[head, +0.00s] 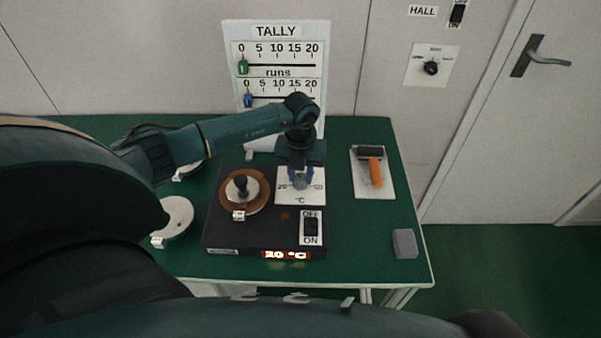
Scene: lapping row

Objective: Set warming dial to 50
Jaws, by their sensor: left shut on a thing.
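The warming dial (300,182) sits on a white °C panel at the back right of a black warming unit (272,224). The panel shows "20" at left and what looks like "50" at right. My left gripper (300,178) points down over the panel and is shut on the dial, hiding much of it and its pointer. The lit display (285,254) on the unit's front reads about 20 °C. An OFF/ON rocker switch (311,227) is in front of the dial panel. My right gripper is not in view.
A copper-coloured disc with a black knob (241,190) sits on the unit's left. A tally board (276,60) stands behind. An orange-handled roller (374,170) lies on a white plate at right, with a grey block (404,243) nearer. Pale discs (175,218) are at left.

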